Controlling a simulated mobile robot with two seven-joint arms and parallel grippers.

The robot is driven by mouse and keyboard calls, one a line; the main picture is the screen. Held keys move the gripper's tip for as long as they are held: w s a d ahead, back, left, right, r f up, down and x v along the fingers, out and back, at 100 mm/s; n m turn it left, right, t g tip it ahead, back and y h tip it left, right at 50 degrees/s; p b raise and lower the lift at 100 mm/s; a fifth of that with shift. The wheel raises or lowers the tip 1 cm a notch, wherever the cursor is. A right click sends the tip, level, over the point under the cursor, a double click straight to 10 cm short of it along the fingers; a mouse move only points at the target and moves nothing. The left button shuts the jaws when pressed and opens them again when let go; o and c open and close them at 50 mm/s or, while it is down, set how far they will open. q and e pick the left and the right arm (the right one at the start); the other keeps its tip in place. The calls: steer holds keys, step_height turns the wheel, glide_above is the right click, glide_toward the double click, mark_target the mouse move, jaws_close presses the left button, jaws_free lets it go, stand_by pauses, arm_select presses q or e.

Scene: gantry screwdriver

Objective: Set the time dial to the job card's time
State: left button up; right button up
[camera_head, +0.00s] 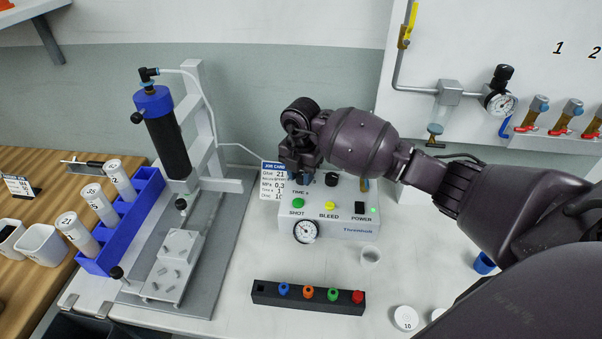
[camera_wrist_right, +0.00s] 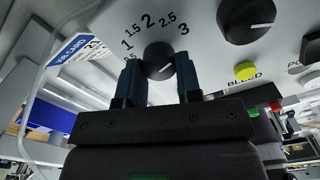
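The white dispenser box (camera_head: 340,219) stands on the bench with the job card (camera_head: 273,183) at its left; the card's time line looks like 1, but it is small and partly hidden. In the right wrist view the black time dial (camera_wrist_right: 159,59) sits below a scale from 0.5 to 3; its white mark is hard to read. My right gripper (camera_wrist_right: 160,70) has one finger on each side of the dial, apparently closed on it. In the head view my right gripper (camera_head: 301,168) hides the dial. My left gripper is out of view.
A second black knob (camera_wrist_right: 247,18) and a yellow button (camera_wrist_right: 246,71) lie right of the dial. A gauge (camera_head: 306,230) is on the box front. A dispensing stand (camera_head: 190,180) stands left, and a black rack (camera_head: 308,297) lies in front.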

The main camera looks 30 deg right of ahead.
steer(key=c, duration=0.3)
